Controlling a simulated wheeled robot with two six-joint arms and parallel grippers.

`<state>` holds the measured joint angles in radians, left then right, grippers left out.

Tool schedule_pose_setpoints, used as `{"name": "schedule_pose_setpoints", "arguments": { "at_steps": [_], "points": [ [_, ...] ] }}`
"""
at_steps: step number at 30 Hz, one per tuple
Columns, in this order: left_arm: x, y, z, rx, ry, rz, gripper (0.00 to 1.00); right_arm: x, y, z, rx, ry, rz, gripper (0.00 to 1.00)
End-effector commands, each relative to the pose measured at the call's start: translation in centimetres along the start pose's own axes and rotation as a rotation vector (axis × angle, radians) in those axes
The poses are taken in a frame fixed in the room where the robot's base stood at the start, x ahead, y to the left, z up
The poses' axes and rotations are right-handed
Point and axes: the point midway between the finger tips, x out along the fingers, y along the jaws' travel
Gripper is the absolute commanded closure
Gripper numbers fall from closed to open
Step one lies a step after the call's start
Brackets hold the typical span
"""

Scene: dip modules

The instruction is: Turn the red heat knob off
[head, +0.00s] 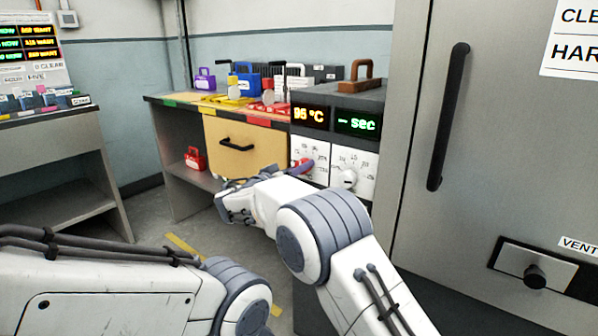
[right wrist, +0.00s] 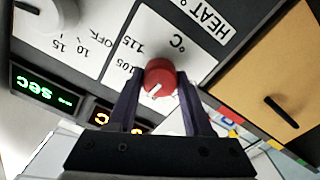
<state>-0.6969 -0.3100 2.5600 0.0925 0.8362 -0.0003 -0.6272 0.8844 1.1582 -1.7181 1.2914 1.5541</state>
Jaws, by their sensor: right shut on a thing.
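The red heat knob (head: 304,165) is on a white dial panel under the orange display (head: 310,117), which reads about 95 °C. In the right wrist view the red knob (right wrist: 160,78) sits between the two dark fingers of my right gripper (right wrist: 160,92), which is shut on it. That view shows the panel upside down, with "HEAT", 105 and 115 near the knob. A white mark shows on the knob's face; the exact setting is hard to tell. In the head view my right gripper (head: 292,172) is partly hidden at the knob.
A second white dial (head: 348,178) with a pale knob is right of the heat dial, under a green "sec" display (head: 357,122). A wooden drawer (head: 243,148) is to the left. A grey cabinet (head: 480,170) with a long black handle stands close on the right.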

Motion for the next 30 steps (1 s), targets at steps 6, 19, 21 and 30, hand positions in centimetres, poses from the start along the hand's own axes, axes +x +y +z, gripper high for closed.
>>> {"name": "schedule_pose_setpoints", "arguments": {
  "at_steps": [6, 19, 21, 30],
  "points": [
    [0.5, 0.0, 0.0, 0.0, 0.0, 0.0, 0.5, -0.2, -0.1, 0.1, -0.202, -0.002, 0.001, 1.0],
    [-0.3, 0.0, 0.0, 0.0, 0.0, 0.0, 0.5, -0.2, -0.1, -0.1, -0.613, -0.001, -0.001, 1.0],
    [-0.6, 0.1, 0.0, 0.0, 0.0, 0.0, 0.5, -0.3, -0.1, -0.1, -0.68, -0.001, -0.001, 1.0],
    [-2.3, 0.2, -0.1, 0.0, 0.0, 0.0, 0.5, -0.3, -0.1, -0.2, -0.967, 0.002, -0.002, 1.0]
  ]
}}
